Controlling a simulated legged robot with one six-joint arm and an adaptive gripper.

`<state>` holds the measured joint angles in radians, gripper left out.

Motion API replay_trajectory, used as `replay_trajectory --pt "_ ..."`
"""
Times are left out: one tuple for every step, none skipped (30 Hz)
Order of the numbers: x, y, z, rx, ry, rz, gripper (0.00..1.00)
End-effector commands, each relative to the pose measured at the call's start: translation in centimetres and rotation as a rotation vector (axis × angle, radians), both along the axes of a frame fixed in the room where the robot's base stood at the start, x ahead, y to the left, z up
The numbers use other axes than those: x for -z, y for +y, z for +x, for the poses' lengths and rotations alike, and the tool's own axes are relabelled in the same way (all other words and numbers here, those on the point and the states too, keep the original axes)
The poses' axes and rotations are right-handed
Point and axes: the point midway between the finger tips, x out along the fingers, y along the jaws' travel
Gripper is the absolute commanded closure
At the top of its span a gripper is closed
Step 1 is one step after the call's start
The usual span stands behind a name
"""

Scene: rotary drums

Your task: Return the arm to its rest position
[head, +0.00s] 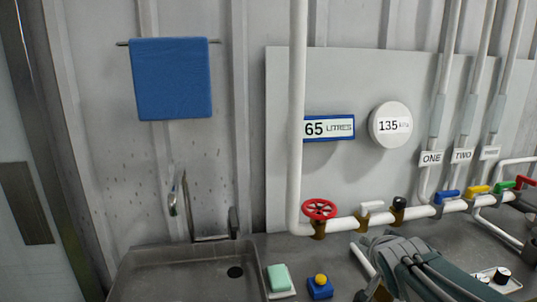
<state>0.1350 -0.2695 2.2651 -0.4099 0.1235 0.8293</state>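A grey-green jointed shape with dark cables (415,268), which looks like part of my arm, lies low at the right in the head view. It runs off the bottom edge and covers part of the counter and the lower pipework. I cannot make out gripper fingers on it. My gripper is not visible, so its opening and anything in it are hidden.
A white pipe with a red wheel valve (319,209) and coloured handles runs along the wall behind the arm. A sink (150,275), green soap (279,277) and blue box with yellow button (320,287) are left. A small tray (510,286) is at right.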

Motion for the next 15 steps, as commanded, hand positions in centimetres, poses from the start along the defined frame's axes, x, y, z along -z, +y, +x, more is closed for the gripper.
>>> replay_trajectory --pt "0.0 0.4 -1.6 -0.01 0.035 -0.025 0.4" --pt "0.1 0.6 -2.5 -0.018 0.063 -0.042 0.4" --pt "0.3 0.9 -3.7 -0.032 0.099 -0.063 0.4" --pt "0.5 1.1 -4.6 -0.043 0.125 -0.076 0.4" --pt "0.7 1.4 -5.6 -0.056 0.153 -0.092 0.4" --pt "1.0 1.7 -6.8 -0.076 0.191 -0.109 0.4" --pt "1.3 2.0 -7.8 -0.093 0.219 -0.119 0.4" --pt "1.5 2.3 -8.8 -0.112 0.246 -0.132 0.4" --pt "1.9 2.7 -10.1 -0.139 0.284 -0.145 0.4" --pt "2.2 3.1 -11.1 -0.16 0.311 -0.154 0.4" --pt "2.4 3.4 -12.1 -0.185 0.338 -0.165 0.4" --pt "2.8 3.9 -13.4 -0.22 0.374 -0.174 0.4" --pt "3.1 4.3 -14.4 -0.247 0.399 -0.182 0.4" --pt "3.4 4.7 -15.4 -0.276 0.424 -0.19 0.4" --pt "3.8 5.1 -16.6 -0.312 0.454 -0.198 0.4"
